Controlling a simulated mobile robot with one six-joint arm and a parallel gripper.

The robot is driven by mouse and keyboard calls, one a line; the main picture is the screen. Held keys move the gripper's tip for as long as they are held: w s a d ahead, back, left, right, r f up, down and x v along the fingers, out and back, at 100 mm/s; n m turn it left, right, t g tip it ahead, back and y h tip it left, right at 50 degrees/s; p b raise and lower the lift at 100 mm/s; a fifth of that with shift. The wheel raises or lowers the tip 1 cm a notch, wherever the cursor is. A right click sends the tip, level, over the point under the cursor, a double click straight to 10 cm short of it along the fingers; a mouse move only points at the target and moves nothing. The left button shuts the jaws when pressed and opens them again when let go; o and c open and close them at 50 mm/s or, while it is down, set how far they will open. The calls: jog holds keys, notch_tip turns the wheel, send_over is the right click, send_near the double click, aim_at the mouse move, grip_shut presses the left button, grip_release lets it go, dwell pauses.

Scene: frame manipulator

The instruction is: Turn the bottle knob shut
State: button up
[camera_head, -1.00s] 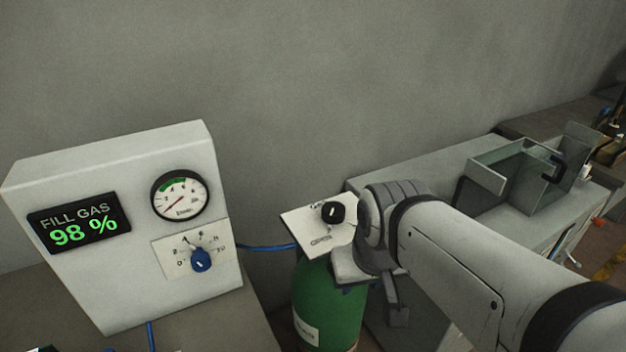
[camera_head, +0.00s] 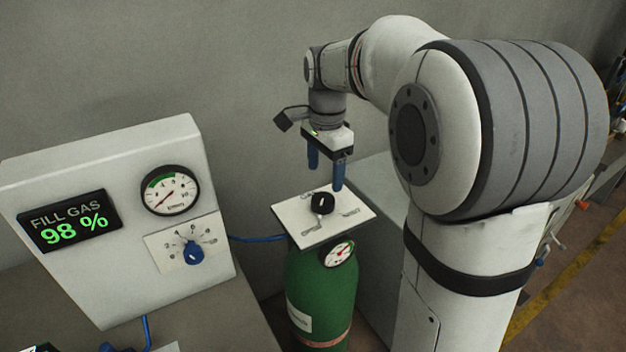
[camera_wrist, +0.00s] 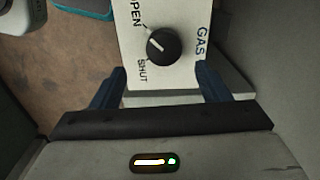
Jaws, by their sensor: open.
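The black bottle knob (camera_head: 322,203) sits on a white plate (camera_head: 352,222) on top of the green gas bottle (camera_head: 322,290). In the wrist view the knob (camera_wrist: 164,46) is round, with a pale mark pointing up-left toward the word OPEN; SHUT is printed below it. My gripper (camera_head: 326,177) points down above the plate's back edge, apart from the knob. Its two blue fingers are spread and empty. In the wrist view the gripper's fingers (camera_wrist: 160,80) lie to either side below the knob.
A white panel (camera_head: 110,280) at left carries a FILL GAS 98 % display (camera_head: 68,222), a dial gauge (camera_head: 170,190) and a blue knob (camera_head: 193,253). A blue hose (camera_head: 255,238) runs toward the bottle. A small gauge (camera_head: 338,253) is on the bottle. A wall stands behind.

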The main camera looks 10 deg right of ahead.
aim_at(323, 198)
jog(key=shift+w+m, duration=0.3)
jog(key=shift+f, duration=0.3)
notch_tip(323, 198, down, 7)
jog(key=shift+f+p, duration=0.1)
jog(key=shift+p, duration=0.45)
jog(key=c, duration=1)
jog(key=shift+o, duration=0.2)
